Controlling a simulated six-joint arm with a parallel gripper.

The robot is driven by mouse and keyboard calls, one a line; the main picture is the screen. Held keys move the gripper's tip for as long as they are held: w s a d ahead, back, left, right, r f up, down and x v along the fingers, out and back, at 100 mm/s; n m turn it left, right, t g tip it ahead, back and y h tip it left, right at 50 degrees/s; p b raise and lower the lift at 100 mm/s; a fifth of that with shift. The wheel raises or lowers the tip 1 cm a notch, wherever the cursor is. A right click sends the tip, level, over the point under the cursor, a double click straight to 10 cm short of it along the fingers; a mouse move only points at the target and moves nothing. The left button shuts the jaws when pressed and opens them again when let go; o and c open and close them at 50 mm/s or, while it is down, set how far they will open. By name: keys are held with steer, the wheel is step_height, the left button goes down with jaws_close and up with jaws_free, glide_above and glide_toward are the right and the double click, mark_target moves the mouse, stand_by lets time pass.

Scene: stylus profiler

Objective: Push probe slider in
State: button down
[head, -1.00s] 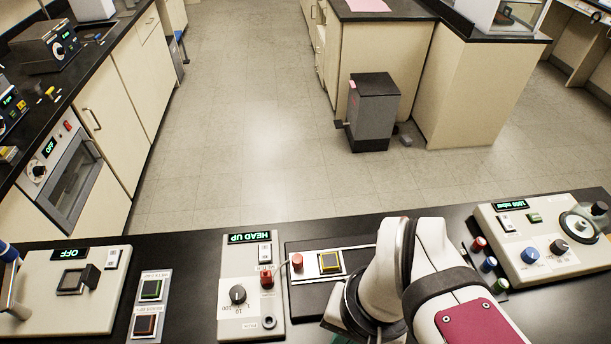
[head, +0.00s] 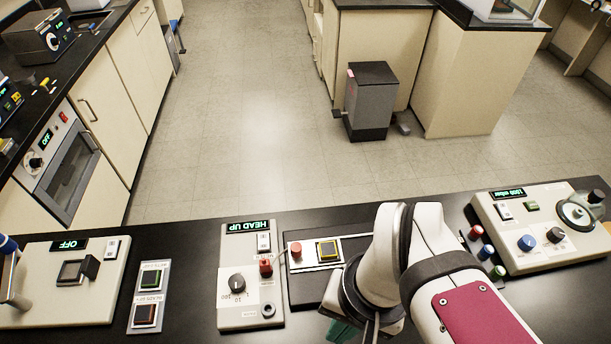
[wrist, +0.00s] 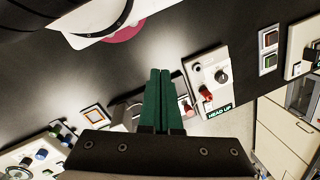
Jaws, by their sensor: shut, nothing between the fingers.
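The profiler base (head: 303,289) is a black block on the bench with a pale strip (head: 307,263) across it. The strip carries a red knob (head: 296,251) at its left end and a yellow-framed square sample (head: 327,250). I take the strip with the red knob for the probe slider, but cannot be sure. In the wrist view the red knob (wrist: 187,105) shows just right of the fingers, and the sample (wrist: 94,116) left of them. My gripper (wrist: 157,72) has its green fingers together and empty, seemingly above the bench; contact cannot be told. My arm hides the base's right part in the head view.
A control box (head: 250,305) reading HEAD UP, with a dial and red lever, stands left of the base. Red, blue and green buttons (head: 485,252) and another instrument (head: 540,245) stand to the right. Bare black bench lies between the left panels and the control box.

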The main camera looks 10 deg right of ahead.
mark_target(297, 247)
steer(key=c, duration=1.4)
jaws_free()
steer(key=shift+w+r, duration=0.1)
steer(key=shift+w, duration=0.1)
steer(key=o, duration=0.5)
steer(key=w+n, duration=0.1)
steer(key=w, duration=0.2)
steer(key=w+r+n, duration=0.1)
steer(key=w, duration=0.2)
steer(key=w+n, duration=0.1)
steer(key=w, duration=0.2)
steer(key=shift+a+r+n+h, duration=0.3)
steer(key=shift+r+n+h, duration=0.05)
steer(key=shift+n+h, duration=0.05)
steer(key=shift+o, duration=1.4)
steer(key=w+a+f+n, duration=0.1)
steer(key=w+n, duration=0.1)
steer(key=w, duration=0.4)
steer(key=w+a+f+n+h, duration=0.1)
steer(key=w+a+n, duration=0.1)
steer(key=w, duration=0.4)
steer(key=shift+n, duration=0.3)
steer(key=f, duration=1.5)
steer(key=shift+w, duration=0.2)
steer(key=shift+f, duration=0.55)
steer(key=shift+c, duration=0.3)
jaws_close()
